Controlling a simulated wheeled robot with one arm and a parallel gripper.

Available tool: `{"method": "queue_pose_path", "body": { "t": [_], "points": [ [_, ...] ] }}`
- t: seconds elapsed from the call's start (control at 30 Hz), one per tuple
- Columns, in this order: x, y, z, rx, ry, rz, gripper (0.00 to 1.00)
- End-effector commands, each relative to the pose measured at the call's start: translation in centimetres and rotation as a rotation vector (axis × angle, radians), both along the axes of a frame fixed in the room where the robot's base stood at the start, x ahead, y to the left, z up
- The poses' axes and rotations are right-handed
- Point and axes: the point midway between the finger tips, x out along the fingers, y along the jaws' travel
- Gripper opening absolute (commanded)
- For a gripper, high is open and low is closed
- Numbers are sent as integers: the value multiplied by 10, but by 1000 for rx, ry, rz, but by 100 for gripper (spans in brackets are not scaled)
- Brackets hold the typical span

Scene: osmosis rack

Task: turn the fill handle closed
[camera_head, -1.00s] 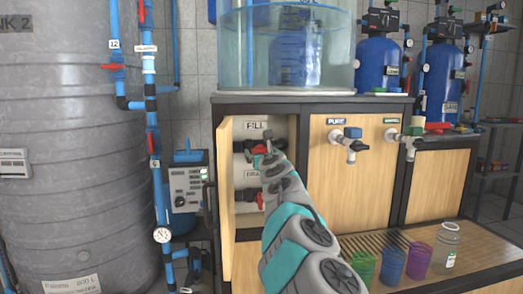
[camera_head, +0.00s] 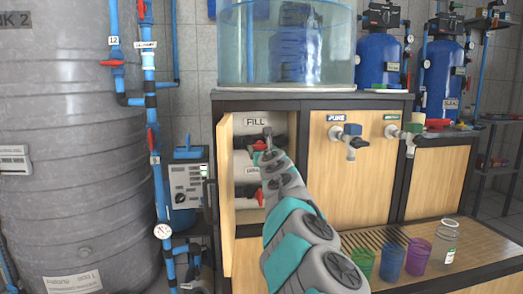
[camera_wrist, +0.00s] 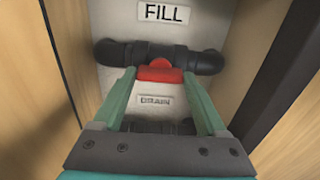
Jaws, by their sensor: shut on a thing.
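The red fill handle (camera_wrist: 160,71) sits on a black horizontal pipe under the FILL label (camera_wrist: 164,13). In the head view, the fill handle (camera_head: 260,143) shows inside the open cabinet bay, partly hidden by my arm. My gripper (camera_wrist: 159,74) is shut on the fill handle, with one green finger on each side of it. In the head view, my gripper (camera_head: 267,147) reaches into the bay from the lower right.
The DRAIN label (camera_wrist: 155,100) is below the handle, and a red drain handle (camera_head: 260,194) sits lower in the bay. The open cabinet door (camera_head: 226,185) stands close on the left. Several cups, including a green one (camera_head: 362,264), stand at the lower right.

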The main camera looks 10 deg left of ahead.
Motion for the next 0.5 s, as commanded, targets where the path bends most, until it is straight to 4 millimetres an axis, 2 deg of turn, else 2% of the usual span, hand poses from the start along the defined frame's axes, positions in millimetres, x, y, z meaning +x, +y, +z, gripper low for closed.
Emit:
{"method": "queue_pose_path", "body": {
  "t": [0.03,0.2,0.5],
  "points": [
    [0,0,0,0,0,0,37],
    [0,0,0,0,0,0,19],
    [0,1,0,42,12,1,19]
  ]
}}
